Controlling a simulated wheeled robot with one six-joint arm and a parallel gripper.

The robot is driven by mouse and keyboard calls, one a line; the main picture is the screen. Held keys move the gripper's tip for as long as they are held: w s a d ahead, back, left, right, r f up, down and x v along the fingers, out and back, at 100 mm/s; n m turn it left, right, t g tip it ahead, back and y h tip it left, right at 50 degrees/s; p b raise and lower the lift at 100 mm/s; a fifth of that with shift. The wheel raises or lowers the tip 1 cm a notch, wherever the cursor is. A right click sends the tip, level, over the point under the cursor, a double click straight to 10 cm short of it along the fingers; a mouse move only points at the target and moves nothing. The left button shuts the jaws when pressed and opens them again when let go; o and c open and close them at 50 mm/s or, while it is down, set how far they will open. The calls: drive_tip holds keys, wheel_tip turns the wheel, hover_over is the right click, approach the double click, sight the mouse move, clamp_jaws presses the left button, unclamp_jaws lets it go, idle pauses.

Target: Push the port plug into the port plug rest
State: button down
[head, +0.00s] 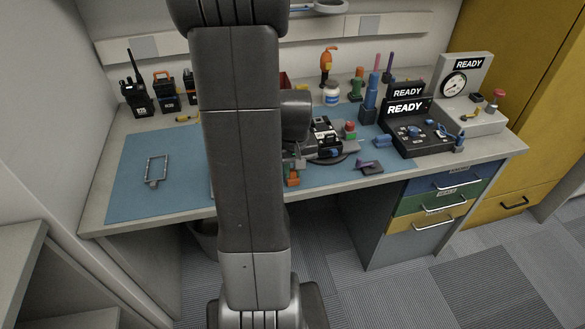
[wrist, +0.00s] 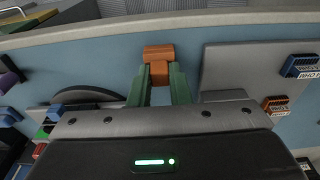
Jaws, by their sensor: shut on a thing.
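My gripper (wrist: 160,74) has two green fingers, shut on an orange-brown piece (wrist: 158,52), which I take to be the port plug. Its wide end block sticks out past the fingertips toward the table's front edge, and a narrower part sits between them. In the head view a bit of orange (head: 292,178) shows beside my arm, and my arm hides most of the gripper. I cannot make out the port plug rest for certain, nor whether the held piece touches anything beyond the fingers.
A dark round stand (wrist: 84,96) is left. A purple piece (head: 365,164) lies near the front edge. The blue mat (head: 125,185) is mostly clear at left, around a metal frame (head: 154,170).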

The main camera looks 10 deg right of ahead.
drive_tip(key=c, duration=0.8)
unclamp_jaws()
drive_tip(key=shift+r, duration=0.1)
drive_tip(key=shift+r+p, duration=2)
drive_tip(key=shift+r, duration=0.45)
